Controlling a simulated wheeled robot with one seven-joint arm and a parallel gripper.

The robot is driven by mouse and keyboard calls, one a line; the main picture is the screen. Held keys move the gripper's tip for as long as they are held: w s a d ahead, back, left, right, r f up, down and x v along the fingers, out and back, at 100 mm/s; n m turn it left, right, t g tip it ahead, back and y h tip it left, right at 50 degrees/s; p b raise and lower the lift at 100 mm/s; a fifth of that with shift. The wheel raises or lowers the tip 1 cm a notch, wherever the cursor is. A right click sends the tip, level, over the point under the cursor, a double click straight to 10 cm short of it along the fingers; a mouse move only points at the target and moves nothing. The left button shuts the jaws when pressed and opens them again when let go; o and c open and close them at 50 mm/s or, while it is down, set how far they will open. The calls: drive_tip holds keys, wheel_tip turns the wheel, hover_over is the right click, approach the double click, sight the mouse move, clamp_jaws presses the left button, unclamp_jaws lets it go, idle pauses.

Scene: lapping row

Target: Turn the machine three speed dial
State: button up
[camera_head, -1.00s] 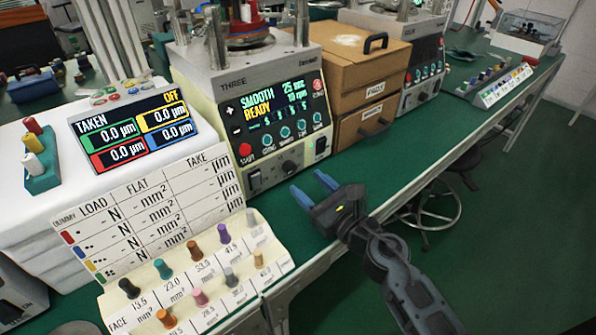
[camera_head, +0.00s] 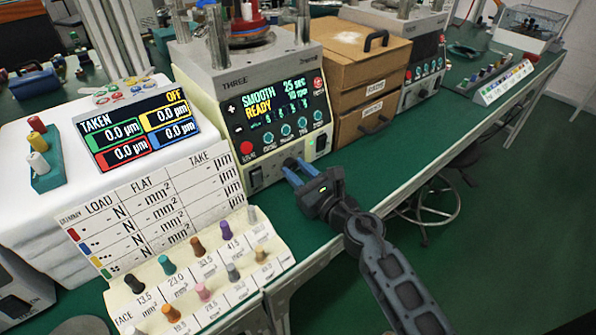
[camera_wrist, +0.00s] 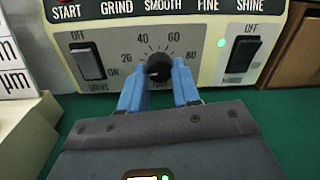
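Machine three (camera_head: 213,95) stands on the green bench; its screen reads SMOOTH, READY, 25 sec and 10 rpm. Its speed dial (camera_wrist: 159,67) is a round black knob on the lower front, with a scale showing 20, 40, 60 and 80. In the head view the dial is mostly hidden behind my fingers. My gripper (camera_wrist: 157,84) is open, its two blue fingers apart and pointing at the panel. In the wrist view the fingertips lie just below and to either side of the knob. I cannot tell whether they touch it. The gripper also shows in the head view (camera_head: 294,172).
Cardboard drawers (camera_head: 367,115) stand right of the machine. A sample rack (camera_head: 205,275) and a load card (camera_head: 150,215) are at front left.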

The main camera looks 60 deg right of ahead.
drive_tip(key=c, duration=0.5)
drive_tip(key=shift+r+m+p, duration=0.1)
drive_tip(key=shift+m+p, duration=0.2)
drive_tip(key=m+p, duration=0.2)
drive_tip(key=m, duration=0.1)
drive_tip(key=shift+r+m, duration=0.1)
drive_tip(key=shift+m, duration=0.3)
drive_tip(key=m+p, duration=0.2)
drive_tip(key=m, duration=0.3)
drive_tip(key=shift+p, duration=0.35)
drive_tip(key=m+y+p, duration=0.1)
drive_tip(key=m+p, duration=0.1)
drive_tip(key=m, duration=0.4)
drive_tip(key=shift+p, duration=0.3)
drive_tip(key=m+p, duration=0.2)
drive_tip(key=m, duration=0.3)
drive_tip(key=shift+d+m, duration=0.1)
drive_tip(key=shift+m, duration=0.3)
drive_tip(key=shift+s, duration=0.1)
